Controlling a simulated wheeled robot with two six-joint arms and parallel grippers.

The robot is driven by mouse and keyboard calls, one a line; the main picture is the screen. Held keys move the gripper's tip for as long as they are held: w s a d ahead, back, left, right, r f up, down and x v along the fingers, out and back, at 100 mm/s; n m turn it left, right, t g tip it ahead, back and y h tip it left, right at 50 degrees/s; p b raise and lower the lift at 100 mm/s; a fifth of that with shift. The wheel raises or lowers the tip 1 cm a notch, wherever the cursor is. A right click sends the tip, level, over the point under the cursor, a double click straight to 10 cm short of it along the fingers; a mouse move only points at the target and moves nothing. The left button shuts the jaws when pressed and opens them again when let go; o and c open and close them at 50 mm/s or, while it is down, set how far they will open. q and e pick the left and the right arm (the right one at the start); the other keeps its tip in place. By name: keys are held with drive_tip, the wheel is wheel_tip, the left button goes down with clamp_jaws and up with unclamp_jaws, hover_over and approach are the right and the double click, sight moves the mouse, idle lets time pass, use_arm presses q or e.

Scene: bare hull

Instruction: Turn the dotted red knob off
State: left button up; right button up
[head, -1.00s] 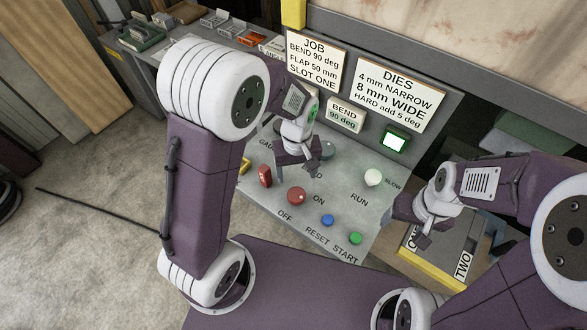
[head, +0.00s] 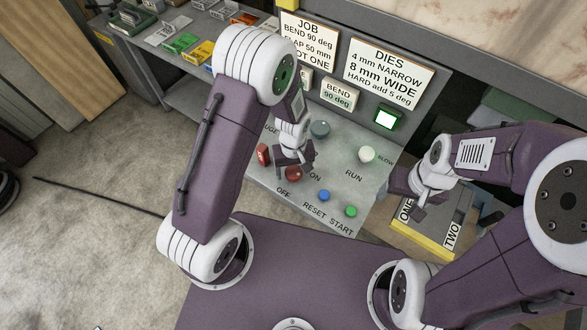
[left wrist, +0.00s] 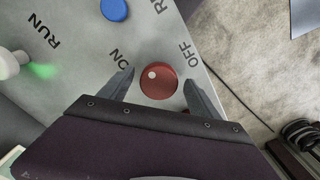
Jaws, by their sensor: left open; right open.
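The dotted red knob (left wrist: 159,82) is round with one pale dot on its face. In the left wrist view the dot lies toward the upper left of the knob, on the side of the ON label; OFF is on the other side. My left gripper (left wrist: 157,88) is open, with one finger on each side of the knob and gaps to both; I cannot tell its height above the knob. In the head view the knob (head: 293,174) is partly hidden by my left gripper (head: 297,162). My right gripper (head: 405,197) is open, off the panel's right side.
Signs and a lit green lamp (head: 386,119) stand behind.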

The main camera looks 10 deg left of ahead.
use_arm(q)
drive_tip(key=shift+w, duration=0.1)
drive_tip(key=shift+c, duration=0.3)
drive_tip(key=shift+w, duration=0.1)
drive_tip(key=c, duration=1.3)
